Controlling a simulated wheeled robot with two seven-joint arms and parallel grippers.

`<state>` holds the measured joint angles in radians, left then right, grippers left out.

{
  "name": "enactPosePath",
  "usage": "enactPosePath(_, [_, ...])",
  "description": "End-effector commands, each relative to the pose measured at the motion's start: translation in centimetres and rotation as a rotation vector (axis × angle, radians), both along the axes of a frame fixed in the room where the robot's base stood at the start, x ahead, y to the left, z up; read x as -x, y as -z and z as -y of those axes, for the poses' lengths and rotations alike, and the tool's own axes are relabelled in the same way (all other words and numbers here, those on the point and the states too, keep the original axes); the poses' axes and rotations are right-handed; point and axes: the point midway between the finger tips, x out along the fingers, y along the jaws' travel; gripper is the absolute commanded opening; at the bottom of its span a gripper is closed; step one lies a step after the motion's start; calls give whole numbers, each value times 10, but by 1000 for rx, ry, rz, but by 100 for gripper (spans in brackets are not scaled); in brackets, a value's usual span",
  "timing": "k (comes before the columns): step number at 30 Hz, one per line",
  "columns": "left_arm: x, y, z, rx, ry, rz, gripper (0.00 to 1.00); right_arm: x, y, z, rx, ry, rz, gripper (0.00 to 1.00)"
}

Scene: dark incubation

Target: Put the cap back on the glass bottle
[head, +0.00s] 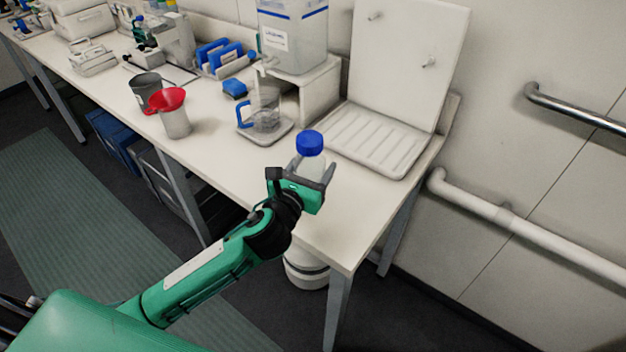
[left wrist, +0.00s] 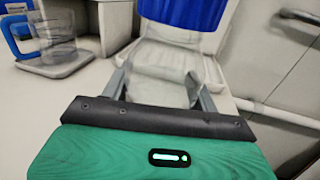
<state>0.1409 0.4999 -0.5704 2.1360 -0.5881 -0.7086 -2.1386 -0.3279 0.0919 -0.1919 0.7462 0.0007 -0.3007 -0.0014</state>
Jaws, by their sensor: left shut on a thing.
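The clear glass bottle (head: 312,165) stands upright near the front right of the bench. A blue cap (head: 309,143) sits on its top; I cannot tell how tightly it is seated. My left gripper (head: 311,175) is shut around the bottle's body, below the cap, with a grey finger on each side. In the left wrist view the blue cap (left wrist: 186,12) is at the top edge, cut off, with the clear bottle (left wrist: 172,62) under it between the fingers. The bottle's base is hidden behind the gripper. My right gripper is not in view.
A glass jug with a blue handle (head: 264,112) stands on a scale behind left. A white drying rack (head: 378,135) is behind right. A red funnel (head: 167,99) sits in a beaker further left. The bench's right front corner is clear.

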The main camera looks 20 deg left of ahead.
Motion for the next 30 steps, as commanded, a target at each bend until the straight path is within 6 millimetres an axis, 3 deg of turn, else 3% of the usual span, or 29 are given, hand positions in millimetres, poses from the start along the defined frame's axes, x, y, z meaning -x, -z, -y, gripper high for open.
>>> enactPosePath(9, [0,39,0,1,-1,-1,0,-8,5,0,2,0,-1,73])
enactPosePath(15, [0,42,0,0,1,1,0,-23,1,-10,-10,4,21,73])
enactPosePath(23, [0,46,0,-1,0,1,0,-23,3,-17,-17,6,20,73])
enactPosePath(24, [0,46,0,0,0,-1,66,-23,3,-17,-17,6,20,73])
enactPosePath(27, [0,46,0,0,0,-1,82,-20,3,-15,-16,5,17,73])
enactPosePath(30, [0,46,0,0,0,-1,82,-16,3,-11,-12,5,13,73])
